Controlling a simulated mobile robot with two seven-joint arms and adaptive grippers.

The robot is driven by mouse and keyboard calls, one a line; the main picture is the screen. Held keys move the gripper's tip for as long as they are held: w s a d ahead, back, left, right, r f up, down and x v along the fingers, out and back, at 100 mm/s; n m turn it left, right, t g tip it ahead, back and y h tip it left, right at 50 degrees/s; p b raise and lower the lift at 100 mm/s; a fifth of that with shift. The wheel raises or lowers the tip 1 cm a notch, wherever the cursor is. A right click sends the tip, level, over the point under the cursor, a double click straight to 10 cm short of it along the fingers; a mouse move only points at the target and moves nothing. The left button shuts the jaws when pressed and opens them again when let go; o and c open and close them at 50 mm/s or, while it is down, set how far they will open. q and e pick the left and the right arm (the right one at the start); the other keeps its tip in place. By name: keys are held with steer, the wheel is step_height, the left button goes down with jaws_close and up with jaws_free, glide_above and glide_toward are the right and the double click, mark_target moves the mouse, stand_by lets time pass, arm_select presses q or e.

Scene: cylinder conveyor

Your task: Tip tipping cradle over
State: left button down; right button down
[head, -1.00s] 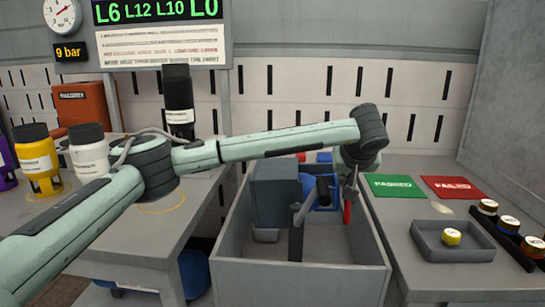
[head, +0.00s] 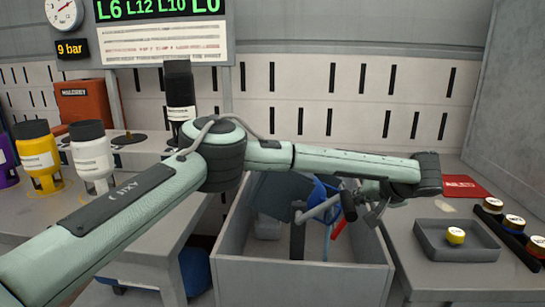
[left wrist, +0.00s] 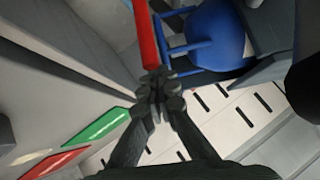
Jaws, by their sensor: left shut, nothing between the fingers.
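The tipping cradle (head: 272,196) is a dark blue-grey box in the large grey bin, now visibly tilted and partly hidden behind my left arm. A grey lever with a dark grip (head: 348,205) extends to its right. A blue rounded part (head: 320,194) and a red bar (head: 341,230) are beside it; the left wrist view also shows the blue part (left wrist: 217,38) and red bar (left wrist: 145,35). My left gripper (head: 373,214) is shut and empty, just right of the dark grip. In the left wrist view its fingertips (left wrist: 157,82) are near the red bar; contact is unclear.
The grey bin (head: 300,278) has high walls around the cradle. On the right bench are a red card (head: 464,187), a grey tray (head: 450,250) with a yellow-topped piece, and a dark rack. Yellow (head: 37,155) and white (head: 91,158) bottles stand on the left bench.

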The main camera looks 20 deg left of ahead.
arm_select(q)
steer(key=f+y, duration=0.1)
steer(key=f+m, duration=0.1)
steer(key=shift+a+f+y, duration=0.2)
steer(key=shift+f+y, duration=0.2)
arm_select(e)
steer(key=shift+w+d+r, duration=0.15)
steer(key=shift+d+r, duration=0.05)
steer(key=shift+r, duration=0.75)
